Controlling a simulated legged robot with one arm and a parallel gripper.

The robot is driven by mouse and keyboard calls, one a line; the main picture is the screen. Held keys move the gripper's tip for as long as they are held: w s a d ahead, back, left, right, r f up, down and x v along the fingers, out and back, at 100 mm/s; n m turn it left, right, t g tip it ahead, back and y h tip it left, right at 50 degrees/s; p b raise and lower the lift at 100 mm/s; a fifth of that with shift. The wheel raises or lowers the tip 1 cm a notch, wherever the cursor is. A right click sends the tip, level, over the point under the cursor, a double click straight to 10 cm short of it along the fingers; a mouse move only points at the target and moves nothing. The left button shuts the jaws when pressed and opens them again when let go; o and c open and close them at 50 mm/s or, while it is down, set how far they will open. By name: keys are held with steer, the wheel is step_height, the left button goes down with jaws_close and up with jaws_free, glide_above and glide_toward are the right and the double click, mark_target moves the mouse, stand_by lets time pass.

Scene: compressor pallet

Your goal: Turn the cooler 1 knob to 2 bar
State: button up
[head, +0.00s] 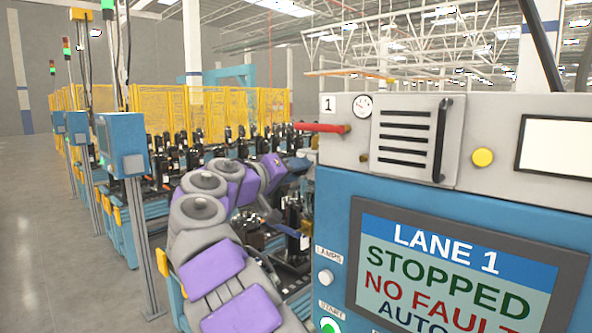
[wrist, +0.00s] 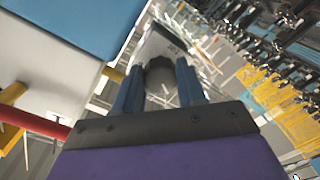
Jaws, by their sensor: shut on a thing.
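In the wrist view my gripper (wrist: 159,68) has its two blue fingers on either side of a dark rounded knob (wrist: 160,78), shut on it. Behind the knob is a pale plate (wrist: 168,46) with small dark marks, too small to read. In the head view my purple and grey arm reaches to the left side of the grey unit marked 1 (head: 328,104). The fingertips and the knob are hidden there. A round white gauge (head: 363,105) sits on the unit's front; its reading is too small to tell.
A red lever (head: 320,127) sticks out left from the unit, close to my arm. A blue panel with a screen (head: 455,275) reads LANE 1 STOPPED NO FAULT. A blue post box (head: 122,145) stands left. Open floor (head: 50,220) lies at far left.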

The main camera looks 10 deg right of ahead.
steer(key=shift+a, duration=0.15)
steer(key=o, duration=1.1)
steer(key=shift+w+a, duration=0.1)
steer(key=shift+a, duration=0.15)
steer(key=shift+c, duration=0.2)
steer(key=shift+a, duration=0.1)
steer(key=v, duration=1.7)
steer(key=shift+a+f+b, duration=0.2)
steer(key=shift+a+b, duration=0.05)
steer(key=shift+b, duration=0.15)
